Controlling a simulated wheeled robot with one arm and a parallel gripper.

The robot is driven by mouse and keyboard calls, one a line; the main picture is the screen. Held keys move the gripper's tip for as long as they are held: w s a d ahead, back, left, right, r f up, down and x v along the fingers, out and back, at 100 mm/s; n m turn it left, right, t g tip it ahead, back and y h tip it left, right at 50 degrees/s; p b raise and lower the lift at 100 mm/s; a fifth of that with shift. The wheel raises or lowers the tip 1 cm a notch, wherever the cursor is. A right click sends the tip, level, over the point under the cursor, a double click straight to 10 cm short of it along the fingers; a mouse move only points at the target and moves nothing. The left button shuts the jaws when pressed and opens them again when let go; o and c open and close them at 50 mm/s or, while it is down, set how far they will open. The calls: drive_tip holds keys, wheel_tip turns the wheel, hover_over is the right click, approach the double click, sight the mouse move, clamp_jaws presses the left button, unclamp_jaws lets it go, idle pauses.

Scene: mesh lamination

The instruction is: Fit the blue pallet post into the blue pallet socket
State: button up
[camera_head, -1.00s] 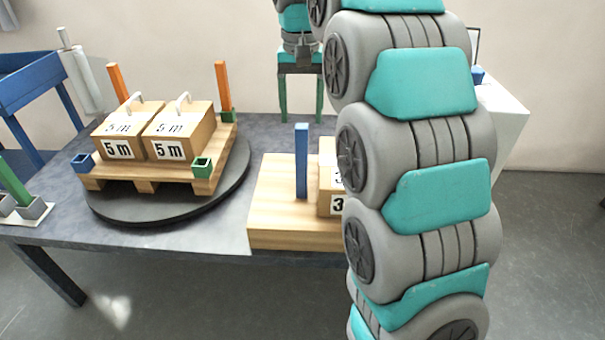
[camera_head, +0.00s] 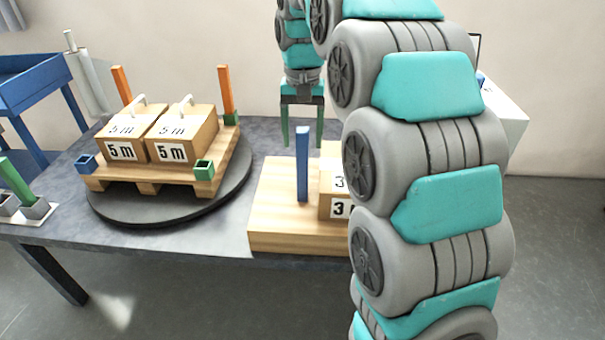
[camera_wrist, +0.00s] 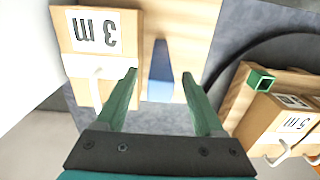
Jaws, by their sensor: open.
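The blue pallet post (camera_head: 302,164) stands upright on a light wooden board. In the wrist view the blue post (camera_wrist: 160,80) shows between and beyond the fingers. My gripper (camera_head: 301,140) is open and empty, with green fingers pointing down, behind and above the post in the head view. It also shows in the wrist view (camera_wrist: 160,85). The blue pallet socket (camera_head: 87,164) is at the near left corner of the wooden pallet (camera_head: 150,178) and looks empty. The pallet lies on a dark round turntable (camera_head: 165,213).
Two "5 m" boxes (camera_head: 172,150) with handles fill the pallet's middle. Orange posts (camera_head: 226,90) stand at its back corners; a green socket (camera_head: 204,170) is at the near right. A "3 m" box (camera_wrist: 98,42) sits close beside the blue post. A green post (camera_head: 15,182) stands far left.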

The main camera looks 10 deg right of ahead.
sight(303, 167)
drive_tip(key=shift+f, duration=1.1)
clamp_jaws()
idle(0.6)
